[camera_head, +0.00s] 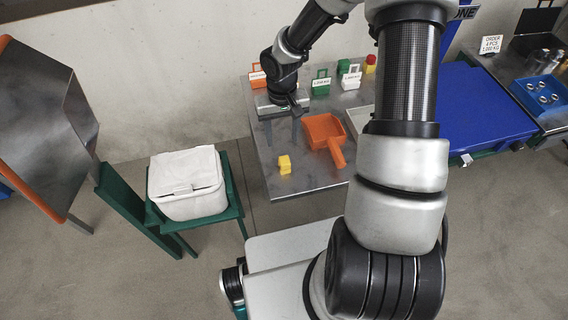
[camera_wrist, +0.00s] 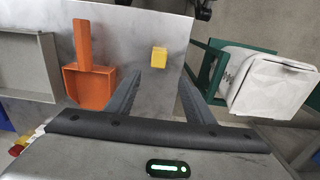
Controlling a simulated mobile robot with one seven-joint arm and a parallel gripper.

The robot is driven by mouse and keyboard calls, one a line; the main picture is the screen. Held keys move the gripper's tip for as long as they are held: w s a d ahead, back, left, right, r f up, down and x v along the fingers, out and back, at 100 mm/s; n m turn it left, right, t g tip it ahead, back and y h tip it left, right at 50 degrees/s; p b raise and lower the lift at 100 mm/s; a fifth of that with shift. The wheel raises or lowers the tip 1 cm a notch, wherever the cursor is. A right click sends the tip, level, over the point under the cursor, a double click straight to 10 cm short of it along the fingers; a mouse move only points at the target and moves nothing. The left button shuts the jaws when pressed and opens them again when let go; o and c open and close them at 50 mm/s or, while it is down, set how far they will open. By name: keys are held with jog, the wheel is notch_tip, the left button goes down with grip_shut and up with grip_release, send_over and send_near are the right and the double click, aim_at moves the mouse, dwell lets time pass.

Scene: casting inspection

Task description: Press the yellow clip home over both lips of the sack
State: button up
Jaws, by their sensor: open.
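The yellow clip (camera_head: 285,164) lies on the metal table near its front left edge. It also shows in the wrist view (camera_wrist: 159,57), beyond the fingertips and roughly between them. The white sack (camera_head: 185,183) sits in a green stand at the left, apart from the table. Its top looks folded, with a dark slit near the front; I cannot make out both lips clearly. In the wrist view the sack (camera_wrist: 275,84) is at the right. My gripper (camera_wrist: 160,85) is open and empty, above the table. In the head view my gripper (camera_head: 295,105) is over the table's back left part.
An orange scoop (camera_head: 325,135) lies on the metal table (camera_head: 268,150), right of the clip. Small green, orange and white labelled weights (camera_head: 320,84) stand along the back. A tilted metal panel (camera_head: 45,125) stands far left. A blue-topped unit (camera_head: 480,115) is at the right.

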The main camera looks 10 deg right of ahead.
aim_at(284, 160)
notch_tip(284, 160, down, 7)
jog(key=shift+f+b, duration=0.1)
jog(key=shift+b, duration=0.7)
jog(key=shift+s+d+f+b, duration=0.15)
jog(key=shift+f+b, duration=0.15)
jog(key=shift+f, duration=0.6)
jog(key=shift+s+f+b, duration=0.2)
jog(key=shift+f+b, duration=0.1)
jog(key=shift+f, duration=0.6)
jog(key=shift+s+d+f+b, duration=0.15)
jog(key=shift+f+b, duration=0.15)
jog(key=shift+f, duration=0.6)
jog(key=shift+a, duration=0.1)
jog(key=c, duration=1.1)
